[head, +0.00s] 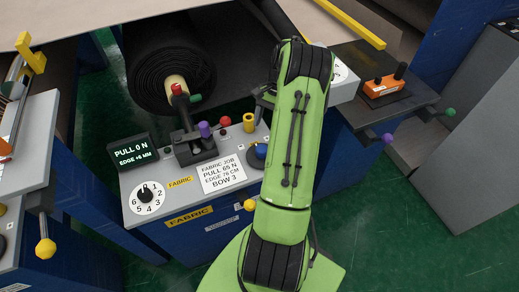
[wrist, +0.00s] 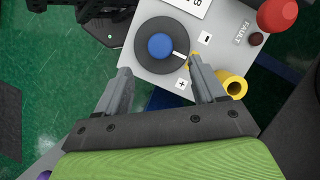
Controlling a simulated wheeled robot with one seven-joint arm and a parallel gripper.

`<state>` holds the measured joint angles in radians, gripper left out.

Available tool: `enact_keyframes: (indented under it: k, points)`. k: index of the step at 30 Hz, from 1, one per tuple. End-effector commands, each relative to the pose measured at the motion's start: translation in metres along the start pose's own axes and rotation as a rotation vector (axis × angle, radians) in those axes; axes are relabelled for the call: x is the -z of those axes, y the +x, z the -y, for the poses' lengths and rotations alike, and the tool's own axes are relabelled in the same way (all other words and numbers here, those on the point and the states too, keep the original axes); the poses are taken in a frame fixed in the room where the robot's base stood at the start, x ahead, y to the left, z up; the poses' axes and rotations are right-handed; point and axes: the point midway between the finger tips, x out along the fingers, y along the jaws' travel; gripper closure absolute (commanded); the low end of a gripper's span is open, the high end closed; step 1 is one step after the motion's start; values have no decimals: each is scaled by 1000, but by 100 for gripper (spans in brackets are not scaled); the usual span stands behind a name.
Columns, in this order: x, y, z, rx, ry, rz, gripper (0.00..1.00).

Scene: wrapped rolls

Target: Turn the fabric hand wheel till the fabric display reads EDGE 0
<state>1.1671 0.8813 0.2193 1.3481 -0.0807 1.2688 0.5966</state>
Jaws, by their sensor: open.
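The fabric display (head: 134,152) reads PULL 0 N and EDGE +6 MM. A dark round wheel with a blue hub (wrist: 160,47) lies on the fabric console's light top. A white line runs from its hub to the rim, with plus and minus marks beside the wheel. In the head view its blue hub (head: 261,152) shows beside my arm, which hides part of the wheel. My gripper (wrist: 158,70) is open and empty, its fingertips at the wheel's near side in the wrist view. I cannot tell whether the right finger touches the rim.
A yellow cylinder (wrist: 232,85) and a red button (wrist: 277,14) stand close to the wheel. A black fabric roll (head: 160,75) lies behind.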

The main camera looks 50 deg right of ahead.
Motion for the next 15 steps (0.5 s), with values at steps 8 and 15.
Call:
enact_keyframes:
  k: [8,15]
  points:
    - [0,72,0,-3,-2,3,31]
    - [0,104,0,0,-3,-1,31]
